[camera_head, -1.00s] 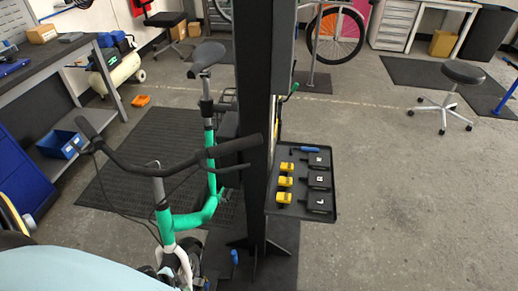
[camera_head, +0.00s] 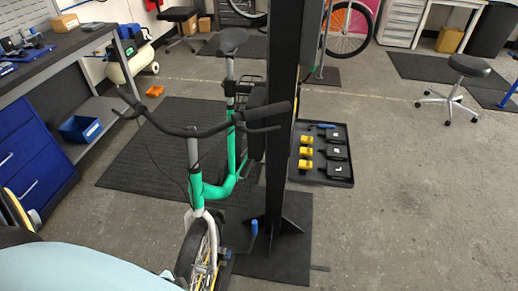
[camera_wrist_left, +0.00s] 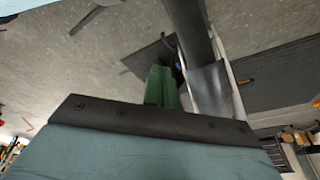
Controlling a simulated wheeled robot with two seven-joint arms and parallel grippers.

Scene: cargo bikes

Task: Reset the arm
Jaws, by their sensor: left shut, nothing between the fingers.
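My left gripper (camera_wrist_left: 162,86) shows in the left wrist view as two dark green fingers closed together in front of a dark plate, with nothing between them. Behind it are the bike's dark tyre and pale fork, close by in the picture; I cannot tell the gap. In the head view, a pale blue part of me fills the bottom left, and neither gripper shows. The green bike (camera_head: 215,190) stands upright just ahead, its black handlebar (camera_head: 190,131) spanning the middle left.
A dark post (camera_head: 290,120) stands right of the bike. Behind it, a black tray (camera_head: 340,178) holds yellow and black parts. A workbench with blue drawers (camera_head: 35,165) is on the left. A stool (camera_head: 467,66) stands at the far right. The right floor is mostly clear.

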